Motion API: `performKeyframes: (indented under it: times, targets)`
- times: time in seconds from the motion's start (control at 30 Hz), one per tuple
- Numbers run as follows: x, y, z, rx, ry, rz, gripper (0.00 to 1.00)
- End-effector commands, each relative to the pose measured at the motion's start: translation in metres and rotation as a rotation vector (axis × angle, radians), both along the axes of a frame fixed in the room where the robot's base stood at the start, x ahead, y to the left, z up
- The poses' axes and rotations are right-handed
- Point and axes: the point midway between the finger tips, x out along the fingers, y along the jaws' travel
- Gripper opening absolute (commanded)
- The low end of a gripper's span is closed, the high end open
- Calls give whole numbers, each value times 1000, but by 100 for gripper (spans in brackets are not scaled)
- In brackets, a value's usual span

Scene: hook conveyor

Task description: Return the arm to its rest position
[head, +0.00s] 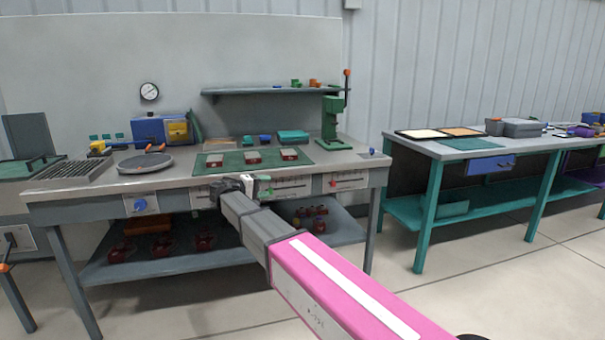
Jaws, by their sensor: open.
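My arm reaches from the lower right of the head view towards the front of the grey workbench (110,184). It has a pink section with a white stripe and grey links beyond it. My gripper (236,185) is at the far end, in front of the bench's front edge as seen from here. It is open, and I see nothing held in it. The fingers are small and dark, and their exact gap is hard to make out.
A green mat (220,161) with several red-and-white blocks lies on the bench. A green press (333,125), a round grey plate (145,162) and a blue-and-yellow box (160,129) stand nearby. A teal-legged table (430,148) is at right. Open floor lies between.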

Motion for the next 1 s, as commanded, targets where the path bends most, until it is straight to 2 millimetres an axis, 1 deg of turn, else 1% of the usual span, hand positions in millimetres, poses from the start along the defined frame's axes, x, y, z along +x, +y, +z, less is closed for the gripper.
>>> performKeyframes:
  times: [0.03, 0.13, 0.17, 0.2, 0.27, 0.3, 0.37, 0.4, 0.47, 0.5, 0.57, 0.6, 0.67, 0.7, 0.8, 0.9, 1.0]
  targets:
    - [-7, -35, -22, 43, 49, -20, 58]
    - [-17, -89, -66, 148, 144, -55, 58]
    - [-21, -104, -79, 182, 171, -66, 58]
    - [-27, -123, -96, 228, 206, -80, 58]
    - [-38, -151, -120, 300, 255, -103, 58]
    - [-47, -169, -136, 348, 286, -119, 58]
    - [-61, -193, -158, 425, 328, -143, 58]
    - [-71, -209, -172, 476, 354, -161, 58]
    - [-87, -230, -192, 558, 388, -186, 58]
    - [-99, -243, -204, 612, 409, -204, 58]
    - [-117, -261, -221, 696, 434, -231, 58]
    - [-130, -272, -232, 753, 450, -249, 58]
    - [-149, -287, -247, 840, 467, -277, 58]
    - [-162, -296, -256, 898, 478, -295, 58]
    - [-193, -313, -274, 1045, 491, -342, 58]
    - [-219, -325, -287, 1176, 489, -383, 58]
    - [-238, -331, -294, 1277, 481, -414, 58]
